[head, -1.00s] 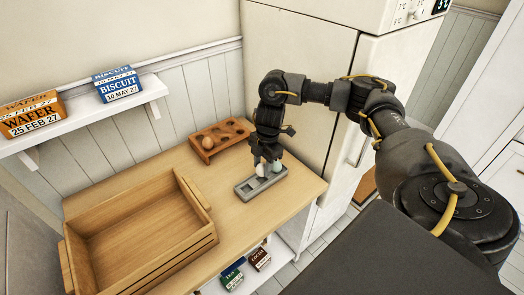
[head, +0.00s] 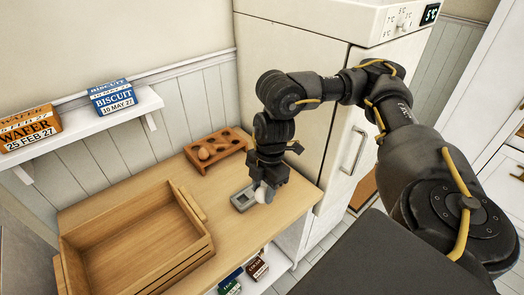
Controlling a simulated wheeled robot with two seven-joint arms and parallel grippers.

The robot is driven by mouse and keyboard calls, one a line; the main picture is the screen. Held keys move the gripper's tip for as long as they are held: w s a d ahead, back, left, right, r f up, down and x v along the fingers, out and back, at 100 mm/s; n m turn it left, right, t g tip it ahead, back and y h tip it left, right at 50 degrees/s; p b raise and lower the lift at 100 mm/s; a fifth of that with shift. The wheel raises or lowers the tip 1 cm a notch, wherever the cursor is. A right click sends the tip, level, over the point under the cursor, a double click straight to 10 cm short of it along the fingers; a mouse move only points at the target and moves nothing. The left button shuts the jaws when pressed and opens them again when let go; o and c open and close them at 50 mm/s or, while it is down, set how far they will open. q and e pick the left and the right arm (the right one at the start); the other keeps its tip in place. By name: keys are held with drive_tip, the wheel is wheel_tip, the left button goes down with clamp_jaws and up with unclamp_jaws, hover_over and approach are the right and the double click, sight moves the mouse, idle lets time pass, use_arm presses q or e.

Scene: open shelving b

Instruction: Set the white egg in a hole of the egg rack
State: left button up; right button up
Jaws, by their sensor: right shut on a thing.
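The egg rack (head: 229,152) is a brown block with several holes, near the back of the wooden table. A brownish egg (head: 204,154) sits in its left part. My right gripper (head: 265,186) points down in front of the rack and to its right. It is shut on the white egg (head: 263,194), which shows below the fingers. A small grey tray (head: 240,203) lies right behind and left of the egg, partly hidden by the gripper. I cannot tell how far above the tray the egg is. My left gripper is not in view.
A large open wooden crate (head: 200,251) fills the table's left front. A wall shelf (head: 85,125) holds a wafer box (head: 29,130) and a biscuit box (head: 111,97). A white fridge (head: 285,80) stands to the right. Small boxes (head: 257,268) lie below the table.

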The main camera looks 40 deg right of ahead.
drive_tip(key=w+a+r+m, duration=0.1)
drive_tip(key=w+a+m, duration=0.1)
drive_tip(key=a, duration=1)
drive_tip(key=w+a+r+m+t, duration=0.1)
drive_tip(key=a+m, duration=0.4)
drive_tip(key=a, duration=0.7)
drive_tip(key=shift+w+a+r, duration=0.3)
drive_tip(key=shift+w+r, duration=0.25)
drive_tip(key=shift+w, duration=0.55)
